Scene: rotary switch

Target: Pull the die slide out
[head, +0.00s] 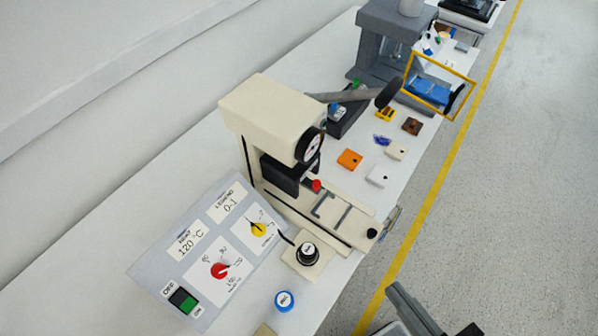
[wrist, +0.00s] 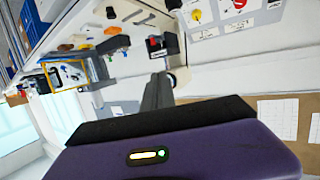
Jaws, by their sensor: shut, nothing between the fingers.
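The cream press (head: 270,110) stands on the white bench in the head view. Its low base runs out toward the bench's front edge and carries the die slide (head: 335,212), with grey rails on top and a black knob (head: 372,234) at the front end. A red knob (head: 316,185) sits under the press head, where the slide's rear part is hidden. My gripper (wrist: 158,90) shows in the wrist view with its dark fingers together and empty, pointing at the bench and apart from the press.
A sloped control panel (head: 205,250) with red and yellow dials stands left of the press. A black dial (head: 307,252) and a blue cap (head: 285,300) are in front of it. Small coloured blocks (head: 349,159) lie behind the slide.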

